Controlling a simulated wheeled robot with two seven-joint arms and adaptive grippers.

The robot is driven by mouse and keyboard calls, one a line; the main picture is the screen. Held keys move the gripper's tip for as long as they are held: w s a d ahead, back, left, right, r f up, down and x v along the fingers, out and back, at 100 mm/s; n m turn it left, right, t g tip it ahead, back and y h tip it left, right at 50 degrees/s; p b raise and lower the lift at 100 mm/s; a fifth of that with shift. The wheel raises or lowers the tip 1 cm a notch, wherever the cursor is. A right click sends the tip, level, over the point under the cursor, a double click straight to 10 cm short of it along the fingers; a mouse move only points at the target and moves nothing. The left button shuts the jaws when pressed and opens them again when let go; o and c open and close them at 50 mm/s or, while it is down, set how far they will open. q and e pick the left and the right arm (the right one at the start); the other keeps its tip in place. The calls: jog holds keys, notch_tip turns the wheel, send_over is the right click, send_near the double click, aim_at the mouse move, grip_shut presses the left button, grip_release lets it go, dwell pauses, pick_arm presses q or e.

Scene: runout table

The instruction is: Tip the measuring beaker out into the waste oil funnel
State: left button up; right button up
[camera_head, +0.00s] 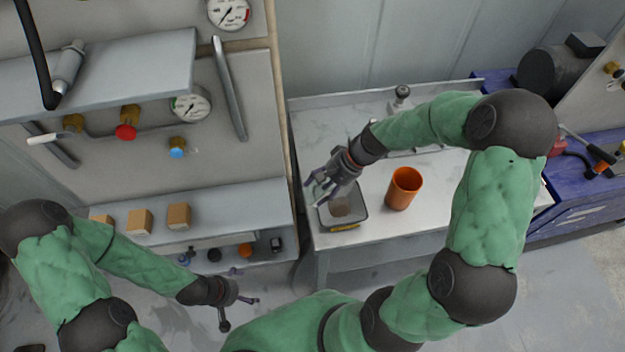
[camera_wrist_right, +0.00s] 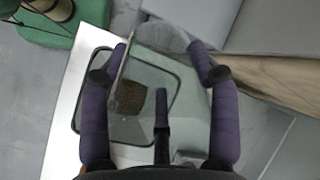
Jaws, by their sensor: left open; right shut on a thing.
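My right gripper (camera_head: 315,192) is shut on a clear glass beaker (camera_wrist_right: 170,65), which is hard to make out in the head view. In the right wrist view the purple fingers (camera_wrist_right: 158,48) are on either side of the glass. The beaker is over or beside a dark-rimmed tray (camera_head: 356,222); the gap between them cannot be told. An orange open-topped vessel (camera_head: 404,188), possibly the waste oil funnel, stands to the right of the tray. My left gripper (camera_head: 241,312) is open and empty, low in front of the left bench.
The pale worktop (camera_head: 425,215) has some free room around the orange vessel. Wooden blocks (camera_head: 178,215) sit on the left shelf, below valves and a gauge (camera_head: 190,106). A blue bench (camera_head: 570,205) with tools is at the right.

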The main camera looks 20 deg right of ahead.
jog(key=shift+s+d+r+g+h+p, duration=0.2)
jog(key=shift+h+p, duration=0.45)
jog(key=shift+p, duration=0.8)
jog(key=shift+d+g+h+p, duration=0.1)
jog(key=shift+d+h+p, duration=0.15)
jog(key=shift+h+p, duration=0.8)
jog(key=shift+d+f, duration=0.1)
jog(key=shift+f, duration=0.1)
jog(key=shift+d, duration=0.15)
jog(key=shift+d+f+h+b, duration=0.15)
jog(key=shift+f+h+b, duration=0.1)
jog(key=shift+h+b, duration=0.45)
jog(key=shift+s+d+g+h+b, duration=0.1)
jog(key=shift+d+g+h+b, duration=0.25)
jog(key=shift+h+b, duration=0.5)
jog(key=shift+d+r+b, duration=0.1)
jog(key=shift+r+b, duration=0.1)
jog(key=shift+b, duration=0.2)
